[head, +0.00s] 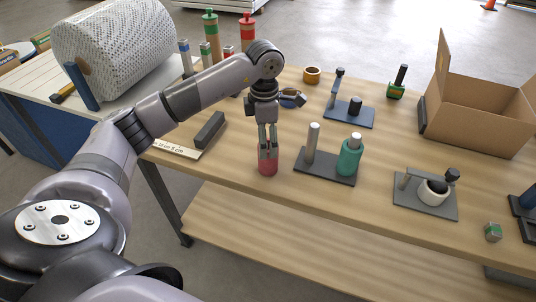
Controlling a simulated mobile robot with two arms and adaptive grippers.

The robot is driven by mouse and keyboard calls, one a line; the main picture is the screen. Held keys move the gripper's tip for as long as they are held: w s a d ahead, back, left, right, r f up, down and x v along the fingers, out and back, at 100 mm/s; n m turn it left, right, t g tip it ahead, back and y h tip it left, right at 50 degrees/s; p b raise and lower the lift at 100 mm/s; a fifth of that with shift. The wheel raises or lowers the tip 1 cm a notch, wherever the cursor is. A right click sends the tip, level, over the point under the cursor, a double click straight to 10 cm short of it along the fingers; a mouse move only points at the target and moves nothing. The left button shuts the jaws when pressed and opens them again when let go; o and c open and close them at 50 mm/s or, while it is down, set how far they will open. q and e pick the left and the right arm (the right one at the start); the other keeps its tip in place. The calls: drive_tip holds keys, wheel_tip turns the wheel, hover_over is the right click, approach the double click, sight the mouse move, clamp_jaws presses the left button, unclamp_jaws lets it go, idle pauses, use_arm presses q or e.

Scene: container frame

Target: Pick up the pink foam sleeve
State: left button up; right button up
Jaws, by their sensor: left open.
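The pink foam sleeve (268,165) stands upright on the wooden table near its front edge. My left gripper (267,150) points down directly over the sleeve, with its fingers at the sleeve's upper part. The fingers are open, and I cannot tell whether they touch the sleeve. The gripper hides part of the sleeve's top. My right gripper is not in view.
Just right of the sleeve is a dark base (326,166) with a metal post and a teal sleeve (350,155). A dark grey block (210,130) and a ruler (176,148) lie left. An open cardboard box (475,120) stands at the right.

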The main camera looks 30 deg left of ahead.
sight(268, 159)
use_arm(q)
wheel_tip(268, 159, down, 3)
drive_tip(key=shift+f, duration=0.1)
drive_tip(key=shift+d+f+p, duration=0.2)
drive_tip(key=shift+f+p, duration=0.4)
drive_tip(key=f, duration=0.2)
drive_tip(key=f+p, duration=0.1)
drive_tip(key=shift+w+d+f, duration=0.15)
drive_tip(key=shift+w+f, duration=0.1)
drive_tip(key=shift+f, duration=0.4)
drive_tip(key=shift+c, duration=0.2)
drive_tip(key=c, duration=0.9)
drive_tip(key=shift+r, duration=0.15)
